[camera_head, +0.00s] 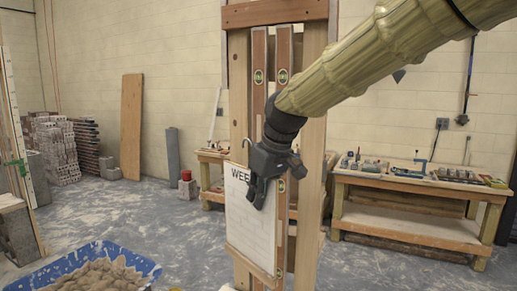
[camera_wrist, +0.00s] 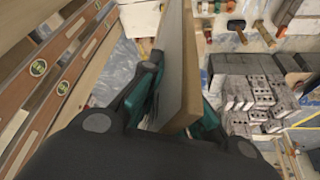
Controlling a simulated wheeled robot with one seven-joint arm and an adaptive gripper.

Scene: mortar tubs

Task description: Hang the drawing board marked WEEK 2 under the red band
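The drawing board (camera_head: 250,222) is a pale sheet on a thin wooden board. It hangs upright in front of a wooden rack in the head view, with "WEE" readable and the rest of the mark covered by my gripper. My gripper (camera_head: 258,192) grips its upper right part. In the wrist view the board (camera_wrist: 177,75) shows edge-on between the teal fingers of my gripper (camera_wrist: 178,112), which close on both faces. A grey hook shape (camera_head: 247,146) shows just above the board's top edge. I cannot make out a red band for certain.
The rack (camera_head: 312,140) has a reddish-brown top bar (camera_head: 275,12) and spirit levels (camera_head: 258,75) on it. A workbench (camera_head: 415,190) with tools stands at right. A blue tub (camera_head: 80,262) of mortar is at lower left, with stacked bricks (camera_head: 52,150) behind.

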